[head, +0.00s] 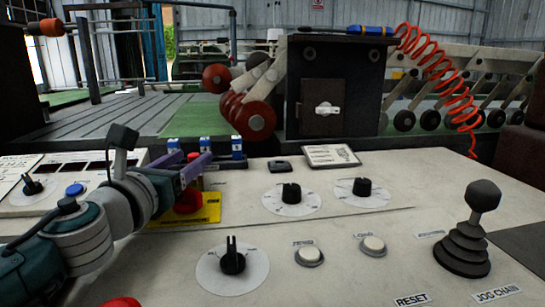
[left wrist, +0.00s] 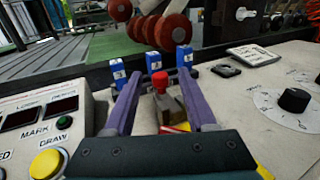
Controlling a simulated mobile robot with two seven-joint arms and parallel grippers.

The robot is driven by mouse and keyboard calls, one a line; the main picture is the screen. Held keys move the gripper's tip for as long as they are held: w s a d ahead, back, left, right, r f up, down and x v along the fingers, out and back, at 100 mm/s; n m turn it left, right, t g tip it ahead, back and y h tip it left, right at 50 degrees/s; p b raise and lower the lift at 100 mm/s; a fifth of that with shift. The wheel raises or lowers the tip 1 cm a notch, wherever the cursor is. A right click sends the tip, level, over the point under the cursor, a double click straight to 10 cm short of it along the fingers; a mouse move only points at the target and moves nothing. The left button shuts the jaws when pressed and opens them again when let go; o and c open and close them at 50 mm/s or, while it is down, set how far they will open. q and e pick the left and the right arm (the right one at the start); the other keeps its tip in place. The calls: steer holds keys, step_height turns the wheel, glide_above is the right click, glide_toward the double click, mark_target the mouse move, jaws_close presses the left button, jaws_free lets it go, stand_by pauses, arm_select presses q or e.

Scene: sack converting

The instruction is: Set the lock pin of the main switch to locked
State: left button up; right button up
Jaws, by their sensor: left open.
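A red switch (head: 188,200) sits on a yellow plate (head: 208,212) on the console, left of centre in the head view; I take it for the main switch. My left gripper (head: 203,168) is open just above it, its purple fingers apart. In the left wrist view, a small red knob (left wrist: 160,80) shows between the fingertips of my left gripper (left wrist: 159,72), above a grey-brown body (left wrist: 172,108). I cannot tell whether this knob is the lock pin, or its setting. No contact shows. The fingers and palm hide part of the switch. My right gripper is out of view.
Several blue blocks (head: 237,147) stand along the console's back edge, close to the fingertips. Black dials (head: 291,193), white push buttons (head: 309,255) and a joystick (head: 475,230) are to the right. A yellow button (left wrist: 46,163) is at left in the wrist view.

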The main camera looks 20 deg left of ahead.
arm_select(q)
steer(key=shift+c, duration=0.4)
jaws_close()
stand_by(0.9)
